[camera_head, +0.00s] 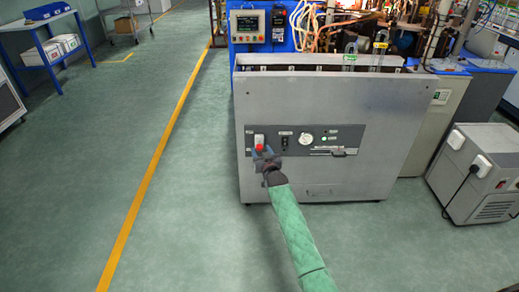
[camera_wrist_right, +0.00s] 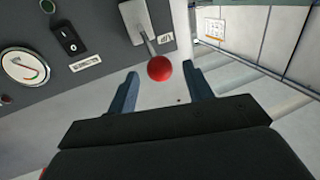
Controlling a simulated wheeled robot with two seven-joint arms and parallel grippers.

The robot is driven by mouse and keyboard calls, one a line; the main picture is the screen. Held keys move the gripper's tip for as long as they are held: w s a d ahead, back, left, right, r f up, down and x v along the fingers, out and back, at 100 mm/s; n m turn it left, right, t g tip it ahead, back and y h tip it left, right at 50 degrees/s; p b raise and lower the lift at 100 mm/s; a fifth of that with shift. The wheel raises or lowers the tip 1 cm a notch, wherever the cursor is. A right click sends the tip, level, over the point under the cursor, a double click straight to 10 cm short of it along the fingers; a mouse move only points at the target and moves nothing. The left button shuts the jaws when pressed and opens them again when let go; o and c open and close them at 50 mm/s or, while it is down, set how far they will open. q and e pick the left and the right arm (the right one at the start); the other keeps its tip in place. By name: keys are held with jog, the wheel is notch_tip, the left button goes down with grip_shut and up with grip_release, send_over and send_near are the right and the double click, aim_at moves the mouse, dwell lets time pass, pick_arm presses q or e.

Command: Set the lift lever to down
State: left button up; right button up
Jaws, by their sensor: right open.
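The lift lever is a short metal lever with a red ball knob (camera_head: 259,147), at the left of the dark control panel (camera_head: 349,131) on the grey cabinet front. In the head view the knob shows at the lower part of its light plate. In the right wrist view the red knob (camera_wrist_right: 159,68) lies just ahead of and between the two fingertips, with the lever plate (camera_wrist_right: 136,14) behind it. My right gripper (camera_head: 264,154) is open, its fingers (camera_wrist_right: 162,84) on either side of the knob's line and not closed on it. My left gripper is not in view.
The panel also bears a black switch (camera_head: 285,142), a round gauge (camera_head: 306,139) and a dark handle (camera_head: 338,153). A grey box unit (camera_head: 480,175) stands on the floor at right. The floor left of the cabinet is clear, with a yellow line (camera_head: 150,175).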

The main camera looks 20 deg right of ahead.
aim_at(260, 147)
jog(key=shift+w, duration=1.5)
jog(key=shift+c, duration=0.2)
grip_shut()
